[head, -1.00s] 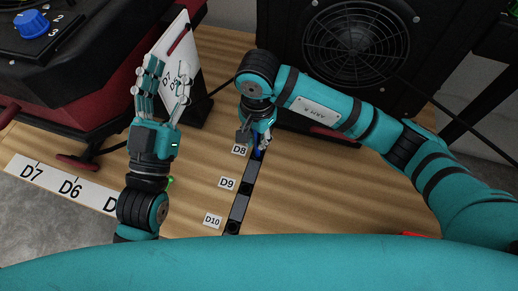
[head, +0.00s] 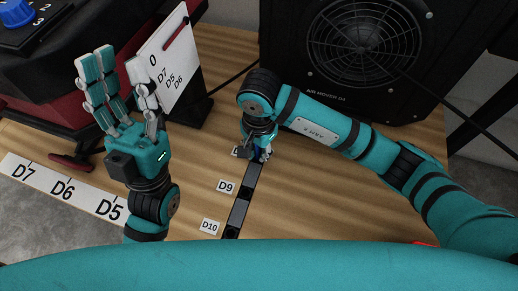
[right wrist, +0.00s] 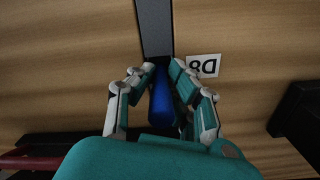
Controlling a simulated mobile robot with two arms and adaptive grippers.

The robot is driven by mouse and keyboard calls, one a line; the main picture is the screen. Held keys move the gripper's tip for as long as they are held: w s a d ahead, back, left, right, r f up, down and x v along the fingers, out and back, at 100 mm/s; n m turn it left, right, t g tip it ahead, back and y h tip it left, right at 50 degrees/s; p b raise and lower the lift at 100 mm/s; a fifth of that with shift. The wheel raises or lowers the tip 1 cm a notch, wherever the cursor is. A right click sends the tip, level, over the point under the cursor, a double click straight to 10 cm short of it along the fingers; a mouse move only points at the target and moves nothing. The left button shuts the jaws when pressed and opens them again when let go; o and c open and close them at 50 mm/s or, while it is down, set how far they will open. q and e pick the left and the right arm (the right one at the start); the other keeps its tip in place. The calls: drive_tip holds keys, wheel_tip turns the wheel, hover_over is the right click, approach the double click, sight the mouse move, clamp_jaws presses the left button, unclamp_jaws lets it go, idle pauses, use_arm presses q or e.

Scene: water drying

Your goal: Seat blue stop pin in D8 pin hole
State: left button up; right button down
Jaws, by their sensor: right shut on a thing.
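The blue stop pin (right wrist: 161,98) is a short blue cylinder held between the fingers of my right gripper (right wrist: 160,72). In the right wrist view its far end is over the dark strip (right wrist: 155,28), beside the D8 label (right wrist: 203,66). The pin hole is hidden, so I cannot tell whether the pin is in it. In the head view my right gripper (head: 264,152) is low at the strip's far end and covers most of the D8 label. My left gripper (head: 116,65) is open and empty, fingers up, left of the strip.
The strip runs past the D9 label (head: 226,187) and D10 label (head: 210,227). A black air mover (head: 365,60) stands behind my right arm. A white sign board (head: 168,60) is behind my left gripper. A D7, D6, D5 strip (head: 62,188) lies at left. Wood between is clear.

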drive_tip(key=shift+f, duration=0.15)
drive_tip(key=c, duration=1.3)
unclamp_jaws()
